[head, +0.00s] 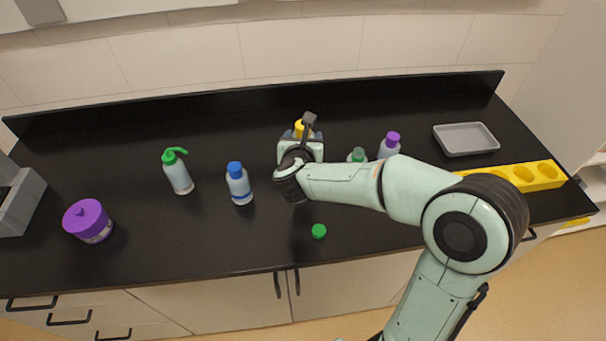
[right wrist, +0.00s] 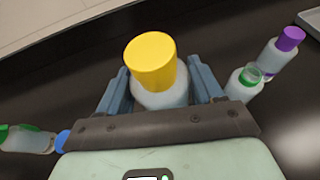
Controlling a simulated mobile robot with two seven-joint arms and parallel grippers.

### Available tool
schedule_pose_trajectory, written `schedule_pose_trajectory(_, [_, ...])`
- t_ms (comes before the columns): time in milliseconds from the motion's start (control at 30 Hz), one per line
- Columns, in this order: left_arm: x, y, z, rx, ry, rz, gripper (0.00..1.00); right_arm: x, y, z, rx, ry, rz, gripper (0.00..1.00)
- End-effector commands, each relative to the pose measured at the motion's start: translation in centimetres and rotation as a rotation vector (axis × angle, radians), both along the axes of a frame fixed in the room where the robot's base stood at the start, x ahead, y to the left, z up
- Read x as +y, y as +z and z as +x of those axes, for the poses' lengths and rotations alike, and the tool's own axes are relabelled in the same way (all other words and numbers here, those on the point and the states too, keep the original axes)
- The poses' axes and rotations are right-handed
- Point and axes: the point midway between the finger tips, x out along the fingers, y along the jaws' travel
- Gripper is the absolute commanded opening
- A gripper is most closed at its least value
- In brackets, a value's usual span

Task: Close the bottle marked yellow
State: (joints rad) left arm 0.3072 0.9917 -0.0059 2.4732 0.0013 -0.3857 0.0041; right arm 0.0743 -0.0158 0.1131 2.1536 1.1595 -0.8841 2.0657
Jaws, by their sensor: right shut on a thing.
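The bottle with the yellow cap (head: 299,126) stands at the back middle of the counter, mostly hidden in the head view by my right gripper (head: 302,134). In the right wrist view the yellow cap (right wrist: 151,61) sits on top of the pale bottle (right wrist: 163,96). My right gripper (right wrist: 160,72) has one blue-grey finger on each side of the bottle, below the cap, and is shut on it. I cannot tell whether the cap is screwed down tight. My left gripper is not in view.
A blue-capped bottle (head: 238,185) and green spray bottle (head: 177,173) stand left, beyond them a purple-lidded jar (head: 88,222). An uncapped green-necked bottle (head: 357,155) and purple-capped bottle (head: 389,146) stand right. A loose green cap (head: 319,231) lies in front. A grey tray (head: 466,139) and yellow rack (head: 540,177) are far right.

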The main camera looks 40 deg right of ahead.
Motion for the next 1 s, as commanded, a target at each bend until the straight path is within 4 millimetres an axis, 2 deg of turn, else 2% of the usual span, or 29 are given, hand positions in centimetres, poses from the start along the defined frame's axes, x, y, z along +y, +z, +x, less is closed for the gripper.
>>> schedule_pose_trajectory(33, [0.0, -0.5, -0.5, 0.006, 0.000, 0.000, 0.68, 0.0, -1.9, -0.1, 0.010, 0.001, -0.002, 0.00])
schedule_pose_trajectory(100, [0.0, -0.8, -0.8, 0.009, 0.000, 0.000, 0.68, 0.0, -3.6, -0.1, 0.008, 0.001, 0.000, 0.00])
schedule_pose_trajectory(300, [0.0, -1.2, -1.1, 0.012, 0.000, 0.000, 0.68, 0.0, -6.9, 0.0, 0.002, 0.002, 0.000, 0.00])
schedule_pose_trajectory(733, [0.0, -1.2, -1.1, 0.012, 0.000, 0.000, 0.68, 0.0, -7.6, 0.1, -0.001, 0.000, -0.001, 0.00])
schedule_pose_trajectory(1000, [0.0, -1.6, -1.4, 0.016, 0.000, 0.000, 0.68, 0.0, -11.4, 0.0, 0.001, 0.000, 0.000, 0.00])
